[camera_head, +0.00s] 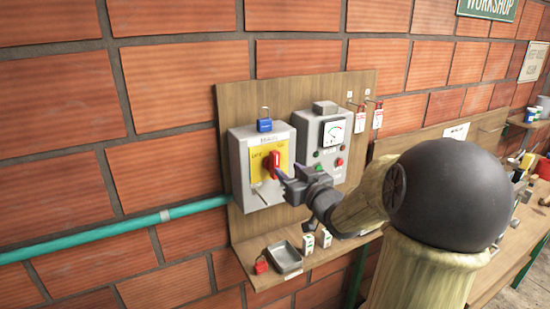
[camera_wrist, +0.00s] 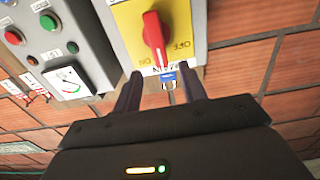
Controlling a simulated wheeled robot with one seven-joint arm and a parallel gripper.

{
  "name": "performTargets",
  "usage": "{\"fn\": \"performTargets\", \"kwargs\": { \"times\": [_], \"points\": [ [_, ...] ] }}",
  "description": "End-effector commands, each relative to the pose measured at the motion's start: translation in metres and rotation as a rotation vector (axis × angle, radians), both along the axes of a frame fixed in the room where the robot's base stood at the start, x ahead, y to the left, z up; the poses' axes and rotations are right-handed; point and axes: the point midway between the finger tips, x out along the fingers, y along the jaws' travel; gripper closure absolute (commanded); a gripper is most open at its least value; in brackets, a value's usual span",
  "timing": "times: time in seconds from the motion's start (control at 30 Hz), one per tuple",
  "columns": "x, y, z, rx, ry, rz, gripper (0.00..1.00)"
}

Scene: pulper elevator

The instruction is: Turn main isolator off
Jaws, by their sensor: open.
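The main isolator is a grey box (camera_head: 241,180) with a yellow plate (camera_head: 259,160) and a red rotary handle (camera_head: 274,164). The handle (camera_wrist: 154,38) is close to upright in the upside-down wrist view, between the ON and OFF letters; which setting it marks, I cannot tell. A blue padlock (camera_head: 264,125) is at the box's top; in the wrist view the padlock (camera_wrist: 168,77) shows between my fingers. My gripper (camera_head: 287,174) is open in front of the box, just right of the handle. In the wrist view, my gripper (camera_wrist: 161,88) has nothing between its fingers, and the handle lies beyond the tips.
A grey panel (camera_head: 308,130) with a meter and buttons is close on the right. Red tags (camera_head: 377,118) hang beside it. A shelf (camera_head: 290,281) below holds a metal tray (camera_head: 285,258), a red padlock (camera_head: 261,265) and small white boxes (camera_head: 308,243). A green pipe (camera_head: 110,230) runs left.

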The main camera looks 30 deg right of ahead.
Motion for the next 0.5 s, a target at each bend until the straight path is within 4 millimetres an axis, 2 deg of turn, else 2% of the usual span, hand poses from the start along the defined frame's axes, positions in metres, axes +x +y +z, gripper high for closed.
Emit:
{"fn": "performTargets", "kwargs": {
  "times": [0.3, 0.5],
  "points": [
    [0.051, 0.002, 0.002, 0.003, -0.001, 0.003, 0.58],
    [0.077, 0.003, 0.001, 0.003, -0.001, 0.002, 0.58]
  ]
}}
